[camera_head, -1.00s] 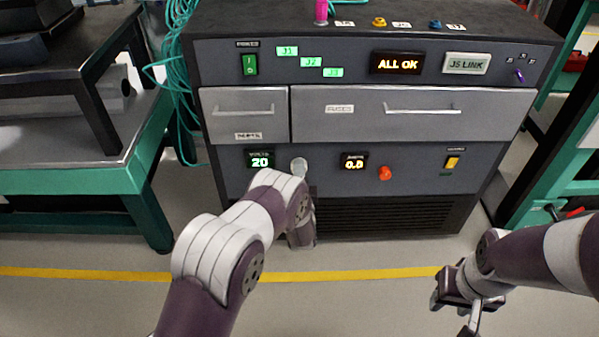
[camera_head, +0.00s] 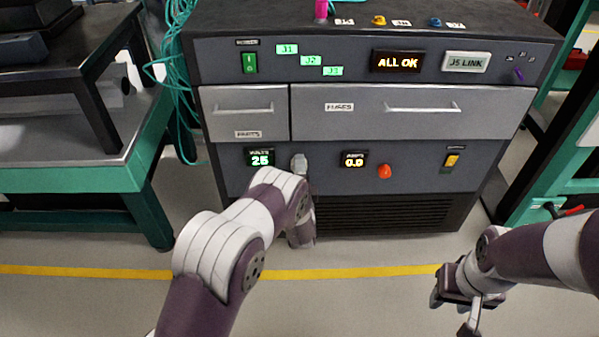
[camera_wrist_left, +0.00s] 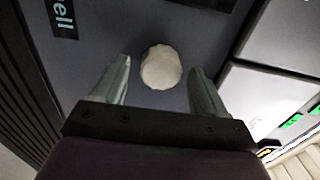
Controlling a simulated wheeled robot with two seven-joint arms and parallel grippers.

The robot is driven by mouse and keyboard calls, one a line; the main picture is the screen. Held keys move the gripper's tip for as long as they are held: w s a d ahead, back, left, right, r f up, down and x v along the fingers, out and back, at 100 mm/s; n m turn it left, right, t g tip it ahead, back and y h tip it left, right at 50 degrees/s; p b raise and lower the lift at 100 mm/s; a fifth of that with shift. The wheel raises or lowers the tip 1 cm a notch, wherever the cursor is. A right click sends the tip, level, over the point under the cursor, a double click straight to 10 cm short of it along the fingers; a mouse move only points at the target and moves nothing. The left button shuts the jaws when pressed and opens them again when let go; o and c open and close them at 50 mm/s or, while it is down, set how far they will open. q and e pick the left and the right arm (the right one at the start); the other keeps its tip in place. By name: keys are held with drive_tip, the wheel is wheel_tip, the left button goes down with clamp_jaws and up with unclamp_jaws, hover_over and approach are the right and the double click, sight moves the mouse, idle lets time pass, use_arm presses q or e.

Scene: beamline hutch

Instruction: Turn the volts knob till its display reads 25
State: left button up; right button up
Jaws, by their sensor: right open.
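The volts display (camera_head: 260,158) is on the lower left of the cabinet front and reads 25 in green. The pale volts knob (camera_head: 299,163) is just right of it. In the left wrist view the knob (camera_wrist_left: 161,67) is round and whitish, between the fingertips of my left gripper (camera_wrist_left: 160,74), with a gap on each side. That gripper is open. In the head view my left arm hides most of it below the knob. My right gripper (camera_head: 453,313) is open and empty, low at the right, away from the cabinet.
The amps display (camera_head: 354,159) reads 0.0, with a red knob (camera_head: 385,171) beside it. A yellow-lit switch (camera_head: 452,160) is further right. Shut drawers (camera_head: 390,110) are above. A green-edged bench (camera_head: 60,180) stands left. Open floor lies in front.

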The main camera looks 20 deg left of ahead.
use_arm(q)
drive_tip(key=p+v, duration=0.4)
drive_tip(key=v, duration=0.8)
drive_tip(key=shift+s, duration=0.35)
